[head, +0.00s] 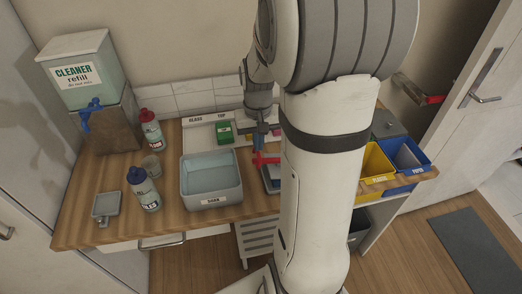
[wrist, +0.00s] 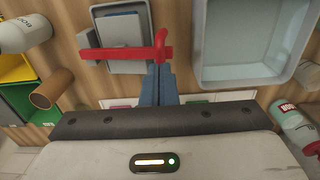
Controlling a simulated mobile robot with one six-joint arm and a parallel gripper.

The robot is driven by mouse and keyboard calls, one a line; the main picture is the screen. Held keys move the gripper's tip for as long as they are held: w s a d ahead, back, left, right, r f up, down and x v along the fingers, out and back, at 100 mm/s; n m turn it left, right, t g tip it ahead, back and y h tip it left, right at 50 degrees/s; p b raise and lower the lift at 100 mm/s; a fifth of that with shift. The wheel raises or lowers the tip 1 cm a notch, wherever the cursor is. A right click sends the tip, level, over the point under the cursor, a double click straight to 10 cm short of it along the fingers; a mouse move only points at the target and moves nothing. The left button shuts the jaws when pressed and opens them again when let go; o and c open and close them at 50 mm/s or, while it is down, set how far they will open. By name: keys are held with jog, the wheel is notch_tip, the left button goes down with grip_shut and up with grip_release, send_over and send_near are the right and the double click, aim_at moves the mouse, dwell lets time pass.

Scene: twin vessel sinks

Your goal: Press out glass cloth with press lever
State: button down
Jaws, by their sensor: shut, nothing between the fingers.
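The press is a grey tray (wrist: 140,66) with a red lever (wrist: 125,53) lying across it. The lever has a red upright grip at one end. A blue flat piece (wrist: 118,30) lies in the press; I cannot tell whether it is the glass cloth. In the head view the red lever (head: 263,160) shows beside my arm, which hides much of the press. My gripper (wrist: 159,70) is shut and empty, its fingertips close to the lever's grip end; I cannot tell whether they touch. It also shows in the head view (head: 259,148).
A grey basin of water (head: 212,203) stands left of the press. A green cloth or box (head: 224,132) sits behind. Yellow (head: 375,168) and blue (head: 408,160) bins are right.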

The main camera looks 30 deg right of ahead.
aim_at(256, 161)
jog(key=shift+w+a+f+b, duration=0.1)
jog(key=shift+a+f+b, duration=0.1)
jog(key=shift+f+b, duration=0.6)
jog(key=shift+a+f+b, duration=0.2)
jog(key=shift+f+b, duration=0.3)
jog(key=shift+f, duration=0.55)
jog(key=shift+r, duration=0.1)
jog(key=shift+f, duration=0.35)
jog(key=shift+s+f+b, duration=0.2)
jog(key=shift+b, duration=0.1)
dwell(2.5)
notch_tip(256, 161, up, 8)
jog(key=p, duration=0.6)
jog(key=shift+w+r, duration=0.2)
dwell(0.6)
